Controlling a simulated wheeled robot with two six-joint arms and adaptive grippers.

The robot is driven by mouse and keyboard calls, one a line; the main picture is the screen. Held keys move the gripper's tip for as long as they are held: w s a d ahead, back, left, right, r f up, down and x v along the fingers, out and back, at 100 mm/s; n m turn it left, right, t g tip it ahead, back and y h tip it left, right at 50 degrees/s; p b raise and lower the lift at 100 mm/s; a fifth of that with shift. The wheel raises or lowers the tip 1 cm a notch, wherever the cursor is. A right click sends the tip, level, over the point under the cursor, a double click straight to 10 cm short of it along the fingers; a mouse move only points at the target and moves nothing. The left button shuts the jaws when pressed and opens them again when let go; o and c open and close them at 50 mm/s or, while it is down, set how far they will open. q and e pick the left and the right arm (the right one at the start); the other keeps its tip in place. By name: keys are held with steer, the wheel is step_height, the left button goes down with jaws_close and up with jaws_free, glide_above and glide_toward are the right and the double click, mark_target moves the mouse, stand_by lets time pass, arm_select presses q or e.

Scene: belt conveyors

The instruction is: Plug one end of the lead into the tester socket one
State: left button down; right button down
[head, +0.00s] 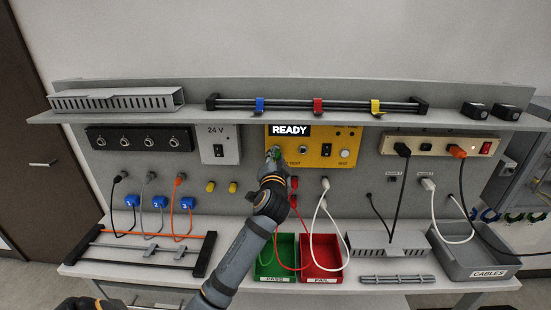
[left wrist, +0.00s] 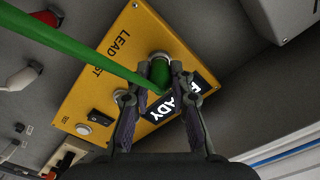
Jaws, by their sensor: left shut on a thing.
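My left gripper (head: 274,156) is at the left socket of the yellow tester (head: 327,157), whose display reads READY. In the left wrist view, my left gripper (left wrist: 155,84) is shut on the green plug (left wrist: 160,72) of the lead. The plug's front end meets a round grey socket (left wrist: 158,56) on the tester face and looks lined up with it; how deep it sits cannot be told. The green lead (left wrist: 75,50) runs off to the upper left of that view. Its other end is not seen.
Red and white cables hang below the tester by the green PASS bin (head: 268,277) and red FAIL bin (head: 322,279). A 24 V box (head: 218,146) is left of the tester. A shelf (head: 300,116) overhangs the panel. A grey CABLES bin (head: 480,272) stands right.

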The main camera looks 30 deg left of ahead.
arm_select(q)
steer(key=c, duration=1.1)
jaws_free()
steer(key=v, duration=0.7)
steer(key=shift+s+d, duration=0.1)
steer(key=shift+s, duration=0.2)
steer(key=shift+f, duration=0.15)
